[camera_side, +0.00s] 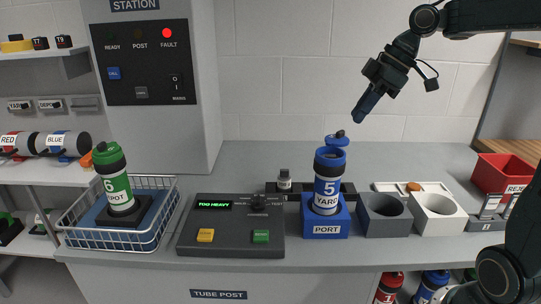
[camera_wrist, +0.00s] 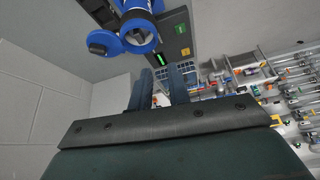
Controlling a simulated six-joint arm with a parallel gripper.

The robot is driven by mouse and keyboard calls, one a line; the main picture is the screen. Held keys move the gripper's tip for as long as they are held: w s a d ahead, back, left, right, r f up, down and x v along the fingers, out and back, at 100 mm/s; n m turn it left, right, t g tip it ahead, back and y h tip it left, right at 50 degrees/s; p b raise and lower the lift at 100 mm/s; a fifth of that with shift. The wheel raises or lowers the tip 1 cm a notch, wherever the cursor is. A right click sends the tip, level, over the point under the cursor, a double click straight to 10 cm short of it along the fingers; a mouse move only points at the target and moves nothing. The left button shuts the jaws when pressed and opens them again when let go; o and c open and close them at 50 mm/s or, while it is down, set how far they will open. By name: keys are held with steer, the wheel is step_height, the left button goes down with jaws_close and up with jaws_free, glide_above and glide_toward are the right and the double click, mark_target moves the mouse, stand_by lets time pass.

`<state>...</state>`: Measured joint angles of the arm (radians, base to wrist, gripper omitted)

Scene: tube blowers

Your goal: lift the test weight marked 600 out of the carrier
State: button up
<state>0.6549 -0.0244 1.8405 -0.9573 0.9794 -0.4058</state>
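A blue carrier (camera_side: 327,180) marked 5 YARD stands upright in the blue PORT block (camera_side: 326,222). Its lid (camera_side: 337,139) is swung open above the mouth. The carrier also shows in the wrist view (camera_wrist: 138,28), at the top with its lid beside it. No weight marked 600 can be made out; the carrier's inside is not clear in either view. My gripper (camera_side: 366,106) is up and to the right of the carrier, tilted, apart from it. In the wrist view its two blue fingers (camera_wrist: 158,88) stand apart with nothing between them.
A console (camera_side: 232,230) reads TOO HEAVY; the FAULT lamp (camera_side: 168,37) is red. Grey (camera_side: 384,215) and white (camera_side: 438,213) holed blocks stand right. A green carrier (camera_side: 115,180) stands at the wire basket (camera_side: 112,241).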

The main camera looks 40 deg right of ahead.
steer(key=shift+n+y, duration=0.3)
steer(key=shift+n, duration=0.5)
steer(key=d, duration=0.3)
steer(key=w+d, duration=0.1)
steer(key=d, duration=0.1)
steer(key=shift+f, duration=0.25)
steer(key=shift+f, duration=0.15)
glide_above(331, 155)
steer(key=s+d, duration=0.2)
steer(key=shift+s+d+f, duration=0.1)
steer(key=shift+f, duration=1.7)
steer(key=shift+s+d+f, duration=0.1)
steer(key=shift+f, duration=1.7)
steer(key=shift+w+a, duration=0.1)
steer(key=shift+x, duration=2.6)
jaws_close()
